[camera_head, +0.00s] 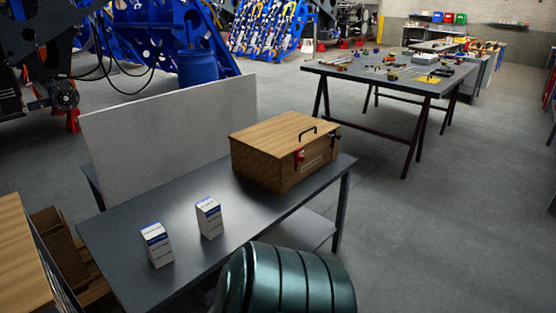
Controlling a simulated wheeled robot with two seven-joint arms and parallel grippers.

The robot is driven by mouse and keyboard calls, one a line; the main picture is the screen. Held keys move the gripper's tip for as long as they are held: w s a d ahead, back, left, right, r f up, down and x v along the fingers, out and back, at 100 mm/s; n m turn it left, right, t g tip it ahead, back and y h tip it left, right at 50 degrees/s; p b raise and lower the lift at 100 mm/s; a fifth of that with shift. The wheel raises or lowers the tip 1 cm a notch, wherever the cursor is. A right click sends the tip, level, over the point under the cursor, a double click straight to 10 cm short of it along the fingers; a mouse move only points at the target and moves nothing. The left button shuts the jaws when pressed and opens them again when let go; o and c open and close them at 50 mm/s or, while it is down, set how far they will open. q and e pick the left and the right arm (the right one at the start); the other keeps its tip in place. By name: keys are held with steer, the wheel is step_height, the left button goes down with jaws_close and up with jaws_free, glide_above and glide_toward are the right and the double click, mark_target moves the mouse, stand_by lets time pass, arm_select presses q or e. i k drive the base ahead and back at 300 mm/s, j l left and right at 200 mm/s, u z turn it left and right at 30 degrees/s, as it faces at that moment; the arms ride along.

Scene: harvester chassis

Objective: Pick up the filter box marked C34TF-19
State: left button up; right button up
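Two small white and blue filter boxes stand upright on a dark grey table (130,220). One box (157,246) is nearer the front left of the table. The other box (209,218) stands a little further back and to its right, apart from it. Both carry printing, but it is too small to read, so I cannot tell which one is marked C34TF-19. Neither of my grippers shows in the head view.
A wooden case (271,153) with a black handle and red latch sits on the table's right end. A pale upright panel (160,128) lines the back edge. A dark green ribbed drum (290,282) stands in front. A cluttered workbench (388,72) stands further back, with open floor at right.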

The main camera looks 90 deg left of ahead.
mark_target(155, 237)
steer(key=u, duration=3.7)
steer(key=i+l+z, duration=0.1)
steer(key=i+z, duration=0.15)
steer(key=z, duration=0.15)
